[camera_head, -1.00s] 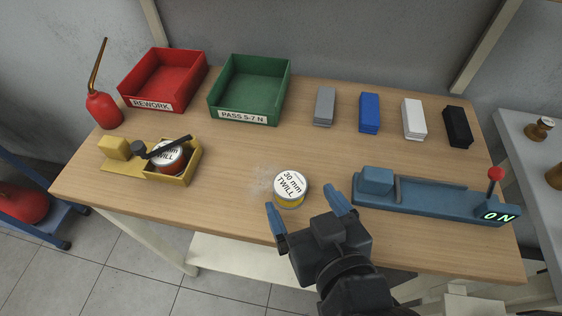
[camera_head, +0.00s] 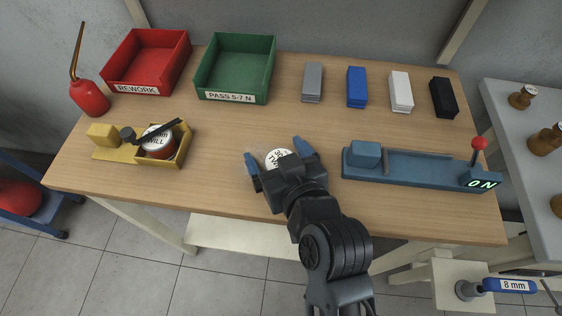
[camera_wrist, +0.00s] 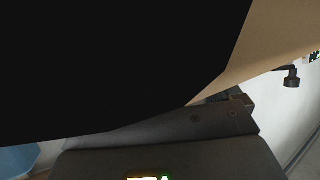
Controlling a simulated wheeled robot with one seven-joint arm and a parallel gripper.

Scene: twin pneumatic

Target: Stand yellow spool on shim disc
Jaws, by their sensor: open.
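The yellow spool (camera_head: 277,157) stands on the wooden table in the head view, its white round label "30 mm TWILL" facing up. My gripper (camera_head: 276,154) is open, with a blue fingertip on either side of the spool and its body covering the spool's near part. I cannot tell whether the fingers touch it. I cannot make out a shim disc for certain. The wrist view is mostly filled by a dark surface, and the spool cannot be made out there.
A yellow fixture (camera_head: 110,154) with a black lever holds a red spool (camera_head: 157,151) at left. A blue device (camera_head: 415,166) reading "ON" stands at right. Red (camera_head: 137,87) and green (camera_head: 229,97) bins and several blocks line the back. A handle marked "8 mm" (camera_head: 510,285) is at lower right.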

